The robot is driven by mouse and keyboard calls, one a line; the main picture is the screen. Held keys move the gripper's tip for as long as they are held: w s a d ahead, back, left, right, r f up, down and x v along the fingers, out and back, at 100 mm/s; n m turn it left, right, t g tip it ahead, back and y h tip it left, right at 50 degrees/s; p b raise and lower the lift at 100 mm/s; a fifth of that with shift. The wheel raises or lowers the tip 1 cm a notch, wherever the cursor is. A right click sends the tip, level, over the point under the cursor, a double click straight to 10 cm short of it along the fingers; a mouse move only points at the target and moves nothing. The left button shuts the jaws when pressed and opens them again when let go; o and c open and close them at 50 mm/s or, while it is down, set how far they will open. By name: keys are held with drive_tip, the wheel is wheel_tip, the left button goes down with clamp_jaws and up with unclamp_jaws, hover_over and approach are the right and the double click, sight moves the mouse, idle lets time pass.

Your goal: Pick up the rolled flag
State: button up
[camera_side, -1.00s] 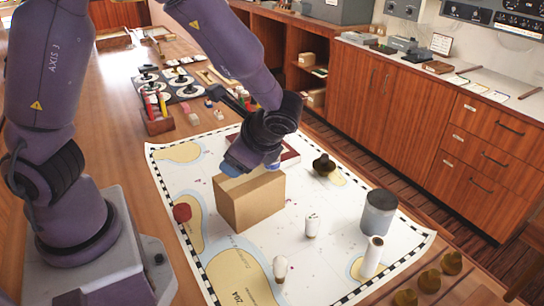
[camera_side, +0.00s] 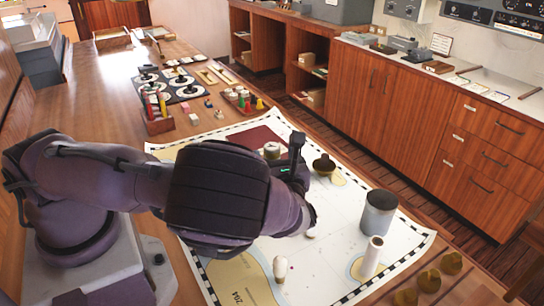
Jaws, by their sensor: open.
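No rolled flag can be made out for certain. A plain white roll (camera_side: 371,259) stands upright on the chart at the right; I cannot tell whether it is cloth or paper. My arm stretches across the middle of the chart, left of the roll and apart from it. My arm also covers the part of the chart where a cardboard box and a small red round thing stood.
A grey canister (camera_side: 379,213) stands close behind the roll. A dark brass piece (camera_side: 324,165), a pale bulb (camera_side: 280,268) and a dark red book (camera_side: 256,137) are on the chart (camera_side: 335,230). Several brass knobs (camera_side: 429,281) line the front right edge. Bare chart lies between canister and brass piece.

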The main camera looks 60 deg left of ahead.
sight(274, 153)
drive_tip(key=x, duration=0.4)
drive_tip(key=shift+w+a+f, duration=0.1)
drive_tip(key=shift+w+f, duration=0.05)
drive_tip(key=c, duration=1.1)
